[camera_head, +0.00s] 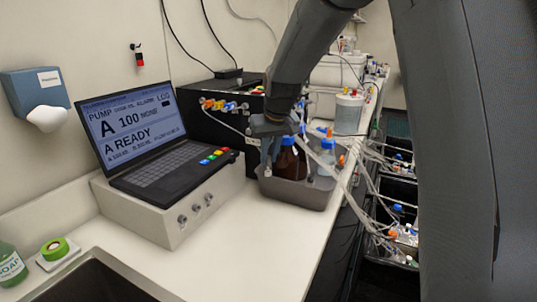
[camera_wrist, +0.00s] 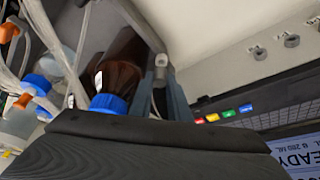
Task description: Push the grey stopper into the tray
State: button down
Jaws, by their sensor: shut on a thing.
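The grey tray (camera_head: 300,195) stands on the white bench, with a brown bottle (camera_head: 291,160) and a clear blue-capped bottle (camera_head: 327,152) in it. My gripper (camera_head: 270,155) points down at the tray's near left corner. In the wrist view, the two fingers of my gripper (camera_wrist: 160,85) are closed around a small pale grey stopper (camera_wrist: 160,64), which shows at their tips beside the tray's rim (camera_wrist: 143,25). The brown bottle (camera_wrist: 122,62) is close beside the fingers. I cannot tell whether the stopper touches the tray.
A laptop (camera_head: 135,135) sits on a white box with knobs (camera_head: 180,205), left of the tray. Several tubes (camera_head: 345,175) hang over the tray's right side. Bench in front of the tray is clear.

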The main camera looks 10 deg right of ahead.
jog(key=shift+f, duration=1.1)
dwell(1.6)
jog(key=c, duration=1.6)
grip_release()
jog(key=shift+b+v, duration=1)
jog(key=shift+v, duration=2.95)
jog(key=s+d+f+g, duration=0.1)
jog(key=s+d+f, duration=0.1)
jog(key=s+f, duration=0.3)
jog(key=s+d+f+m+g, duration=0.1)
jog(key=s+f, duration=0.5)
jog(key=s, duration=0.7)
jog(key=s+d+f+g, duration=0.1)
jog(key=s+d+f, duration=0.2)
jog(key=s+f, duration=0.3)
jog(key=shift+s+f+m+g+h, duration=0.1)
jog(key=shift+s+m+g+h, duration=0.1)
jog(key=shift+s, duration=0.75)
jog(key=shift+s+f+m+g+h, duration=0.1)
jog(key=shift+s+m+h, duration=0.1)
jog(key=shift+s, duration=0.75)
